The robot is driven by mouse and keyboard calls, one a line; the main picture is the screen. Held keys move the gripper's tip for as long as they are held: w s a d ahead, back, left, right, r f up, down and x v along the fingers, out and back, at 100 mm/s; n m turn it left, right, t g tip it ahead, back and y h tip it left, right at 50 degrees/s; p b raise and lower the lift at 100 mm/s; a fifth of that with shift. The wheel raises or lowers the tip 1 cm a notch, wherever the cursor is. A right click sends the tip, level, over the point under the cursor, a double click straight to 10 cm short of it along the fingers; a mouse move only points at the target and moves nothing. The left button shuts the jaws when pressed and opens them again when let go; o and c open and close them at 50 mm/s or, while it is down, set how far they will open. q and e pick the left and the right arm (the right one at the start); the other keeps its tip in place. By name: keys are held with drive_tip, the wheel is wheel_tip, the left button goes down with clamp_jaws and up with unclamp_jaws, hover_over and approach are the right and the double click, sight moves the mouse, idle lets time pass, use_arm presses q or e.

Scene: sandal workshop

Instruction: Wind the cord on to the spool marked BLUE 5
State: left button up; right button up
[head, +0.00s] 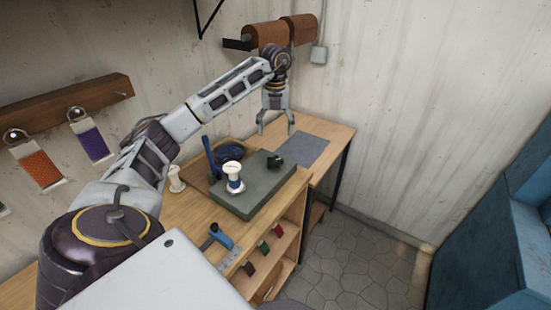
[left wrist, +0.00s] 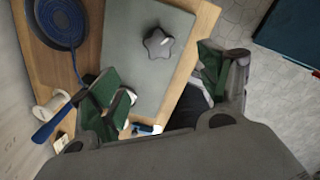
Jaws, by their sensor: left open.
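A white spool with a blue band (head: 235,183) stands upright on the grey-green slab (head: 252,203) on the workbench; I cannot read its marking. Dark blue cord (left wrist: 62,18) lies coiled left of the slab, and a strand runs from it toward my left finger in the left wrist view. A second pale spool (head: 176,180) stands farther left, off the slab. My left gripper (head: 275,125) is open and empty, pointing down above the back of the bench, clear of the spool. In the left wrist view its fingers (left wrist: 168,88) spread over the slab. My right gripper is out of view.
A dark star-shaped knob (left wrist: 158,45) sits on the slab. A blue upright handle (head: 211,158) stands beside the coil. A blue-handled tool (head: 220,238) lies at the front. A grey mat (head: 304,150) lies bare at the back right.

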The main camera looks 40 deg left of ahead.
sight(275, 160)
use_arm(q)
wheel_tip(275, 160, down, 11)
drive_tip(key=shift+f+p, duration=0.2)
drive_tip(key=shift+p, duration=0.15)
drive_tip(key=shift+f, duration=0.95)
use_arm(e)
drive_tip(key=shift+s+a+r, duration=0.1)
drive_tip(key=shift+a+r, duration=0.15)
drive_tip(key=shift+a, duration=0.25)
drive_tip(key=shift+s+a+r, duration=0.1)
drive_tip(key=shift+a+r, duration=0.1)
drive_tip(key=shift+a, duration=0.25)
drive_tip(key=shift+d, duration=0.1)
